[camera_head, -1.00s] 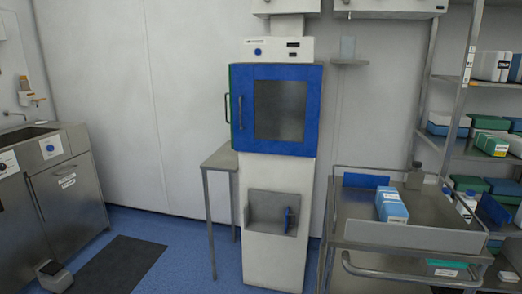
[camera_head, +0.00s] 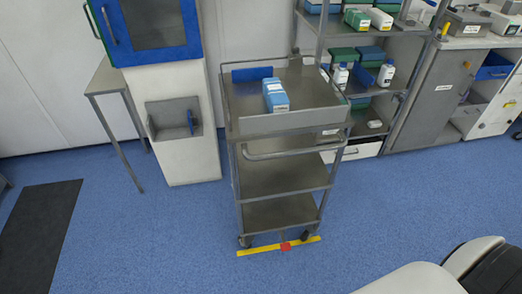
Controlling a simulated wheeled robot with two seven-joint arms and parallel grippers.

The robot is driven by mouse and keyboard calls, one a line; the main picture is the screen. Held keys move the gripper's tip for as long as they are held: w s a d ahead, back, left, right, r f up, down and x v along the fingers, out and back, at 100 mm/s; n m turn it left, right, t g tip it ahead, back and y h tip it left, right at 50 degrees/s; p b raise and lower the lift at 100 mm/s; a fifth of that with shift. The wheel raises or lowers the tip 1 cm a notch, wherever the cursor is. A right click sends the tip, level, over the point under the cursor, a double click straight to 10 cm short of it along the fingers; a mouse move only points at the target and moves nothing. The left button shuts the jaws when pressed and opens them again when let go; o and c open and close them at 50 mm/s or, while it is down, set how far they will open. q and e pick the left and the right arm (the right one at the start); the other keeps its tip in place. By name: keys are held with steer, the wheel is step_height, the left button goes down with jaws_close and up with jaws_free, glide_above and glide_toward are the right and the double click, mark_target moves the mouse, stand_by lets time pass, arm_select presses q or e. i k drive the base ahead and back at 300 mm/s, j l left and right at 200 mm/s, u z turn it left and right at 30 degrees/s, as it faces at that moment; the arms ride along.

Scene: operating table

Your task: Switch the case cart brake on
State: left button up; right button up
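The case cart (camera_head: 284,178) is a grey metal cart with a top tray, two lower shelves and a curved push handle (camera_head: 294,151). It stands in the middle of the head view. At its base, in front of the casters, lies a yellow bar (camera_head: 259,249) with a red part (camera_head: 285,246) near its middle. I cannot tell from here whether the red part is a pedal that is up or down. A blue and white box (camera_head: 275,96) stands in the top tray. Neither of my grippers shows in the view.
A blue-doored cabinet (camera_head: 158,25) on a white pedestal and a small metal table (camera_head: 106,77) stand to the left. Shelving (camera_head: 402,67) with boxes and bottles is behind right. A white and black object (camera_head: 455,275) fills the lower right. Blue floor in front of the cart is clear.

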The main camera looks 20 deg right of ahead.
mark_target(285, 246)
steer(key=z, duration=1.15)
